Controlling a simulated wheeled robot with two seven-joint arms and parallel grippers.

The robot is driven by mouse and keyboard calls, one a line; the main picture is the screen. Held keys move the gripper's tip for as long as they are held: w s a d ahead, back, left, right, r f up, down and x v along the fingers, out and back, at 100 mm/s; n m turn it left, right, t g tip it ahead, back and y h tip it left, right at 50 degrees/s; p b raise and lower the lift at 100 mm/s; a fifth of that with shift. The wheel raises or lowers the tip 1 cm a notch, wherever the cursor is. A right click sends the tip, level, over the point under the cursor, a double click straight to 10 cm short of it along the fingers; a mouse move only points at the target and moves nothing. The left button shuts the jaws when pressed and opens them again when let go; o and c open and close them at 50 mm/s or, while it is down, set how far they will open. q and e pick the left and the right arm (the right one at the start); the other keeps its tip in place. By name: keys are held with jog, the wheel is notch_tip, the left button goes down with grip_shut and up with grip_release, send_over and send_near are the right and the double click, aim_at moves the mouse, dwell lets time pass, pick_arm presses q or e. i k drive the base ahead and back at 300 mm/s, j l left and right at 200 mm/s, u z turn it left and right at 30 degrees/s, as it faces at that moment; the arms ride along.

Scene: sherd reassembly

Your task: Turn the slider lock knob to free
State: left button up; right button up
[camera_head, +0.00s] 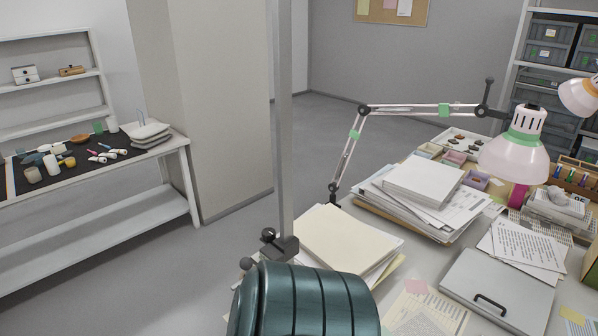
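A tall grey vertical post (285,120) rises through the middle of the view. A dark slider block (286,247) sits around the post low down. A round black knob (268,235) stands out at the block's left side, and another dark ball-ended knob (246,263) shows lower left. I cannot tell which is the lock knob or whether it is locked or free. A large teal ribbed rounded body (305,303) hides what is below the block.
Right of the post is a desk with paper stacks (422,182), a grey flat case (497,290) and a jointed lamp (514,158) reaching over it. A white shelf bench (100,232) with small tools stands at left.

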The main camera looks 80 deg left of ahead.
aim_at(268, 234)
jog(key=k+j+u, duration=0.1)
jog(key=u, duration=2.75)
jog(key=j+z, duration=0.1)
jog(key=z, duration=0.7)
jog(key=j+z, duration=1.05)
jog(key=k+j, duration=0.1)
jog(key=j, duration=0.25)
jog(key=k+j+z, duration=0.1)
jog(key=j, duration=0.3)
jog(key=k+j, duration=0.15)
jog(key=j, duration=0.2)
jog(key=k+j+z, duration=0.1)
jog(key=j, duration=0.3)
